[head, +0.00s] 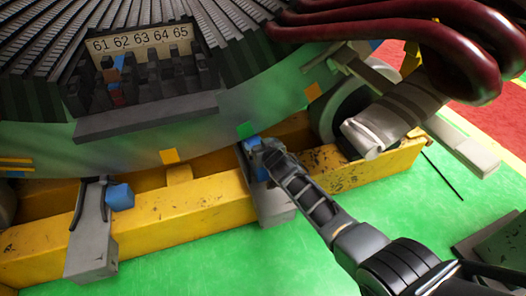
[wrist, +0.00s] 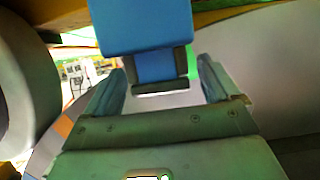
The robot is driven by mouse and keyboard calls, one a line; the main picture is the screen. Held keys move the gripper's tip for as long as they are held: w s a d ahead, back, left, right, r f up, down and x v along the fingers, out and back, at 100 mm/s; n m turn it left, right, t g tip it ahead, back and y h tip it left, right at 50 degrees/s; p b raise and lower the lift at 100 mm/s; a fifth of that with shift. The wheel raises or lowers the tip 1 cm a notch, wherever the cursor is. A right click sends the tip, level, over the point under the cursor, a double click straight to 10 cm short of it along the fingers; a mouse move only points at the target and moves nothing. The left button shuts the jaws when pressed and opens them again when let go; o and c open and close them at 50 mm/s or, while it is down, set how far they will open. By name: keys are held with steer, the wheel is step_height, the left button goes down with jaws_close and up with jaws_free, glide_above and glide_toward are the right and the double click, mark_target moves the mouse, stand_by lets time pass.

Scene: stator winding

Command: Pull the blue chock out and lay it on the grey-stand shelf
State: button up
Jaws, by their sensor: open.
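A blue chock (wrist: 145,25) fills the top middle of the wrist view, with a narrower blue part and a dark end below its wide block. My gripper (wrist: 162,72) is open, with one finger on each side of the narrow part and visible gaps between. In the head view my gripper (head: 272,156) is at the right grey stand (head: 272,207), under the stator's rim, and partly hides the blue there. A second blue chock (head: 119,197) sits at the left grey stand (head: 92,240). The right stand's shelf cannot be clearly made out.
A yellow beam (head: 200,205) runs behind the stands, beneath the large stator (head: 150,150). Dark red hoses (head: 420,40) and a grey roller (head: 385,125) are at the upper right. The green floor (head: 220,265) is clear in front.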

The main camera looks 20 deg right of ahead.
steer(key=c, duration=1.5)
steer(key=shift+s, duration=0.1)
